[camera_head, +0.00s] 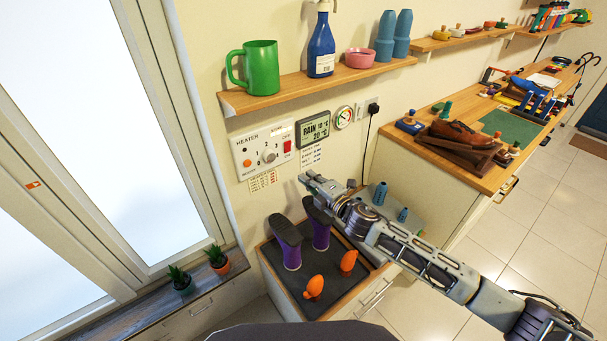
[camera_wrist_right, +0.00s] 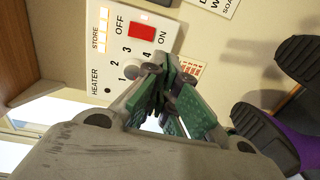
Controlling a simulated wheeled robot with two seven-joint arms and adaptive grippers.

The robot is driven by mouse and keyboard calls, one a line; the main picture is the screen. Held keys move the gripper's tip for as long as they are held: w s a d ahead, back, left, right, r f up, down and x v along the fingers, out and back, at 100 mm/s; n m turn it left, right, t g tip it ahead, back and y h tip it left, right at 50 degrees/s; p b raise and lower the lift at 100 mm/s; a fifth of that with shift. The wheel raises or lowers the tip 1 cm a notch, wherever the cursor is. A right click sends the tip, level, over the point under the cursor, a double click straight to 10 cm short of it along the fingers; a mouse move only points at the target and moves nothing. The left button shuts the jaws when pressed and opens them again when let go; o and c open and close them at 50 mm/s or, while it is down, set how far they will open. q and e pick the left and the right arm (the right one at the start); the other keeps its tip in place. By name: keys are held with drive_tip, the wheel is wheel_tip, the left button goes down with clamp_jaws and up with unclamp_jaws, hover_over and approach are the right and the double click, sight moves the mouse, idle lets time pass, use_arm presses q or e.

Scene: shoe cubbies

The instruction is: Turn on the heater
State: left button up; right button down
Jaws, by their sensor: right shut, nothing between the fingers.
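The heater panel (camera_head: 256,152) is a white plate on the wall below the shelf. It has a round numbered dial (camera_head: 269,156) and a red switch (camera_head: 287,146). In the wrist view the panel (camera_wrist_right: 101,52) appears turned sideways, with the red switch (camera_wrist_right: 141,32) between the OFF and ON labels. The dial's centre is partly hidden behind my fingers there. My right gripper (camera_head: 305,181) is shut and empty, just below and right of the panel. In the wrist view its green fingertips (camera_wrist_right: 157,72) meet in front of the panel's lower part; contact is unclear. My left gripper is not in view.
A shelf (camera_head: 275,97) with a green mug (camera_head: 259,68) and blue spray bottle (camera_head: 321,46) is above the panel. A weather display (camera_head: 313,129) hangs beside it.

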drive_tip(key=shift+f+v, duration=0.25)
drive_tip(key=shift+v, duration=0.95)
drive_tip(key=shift+s, duration=0.1)
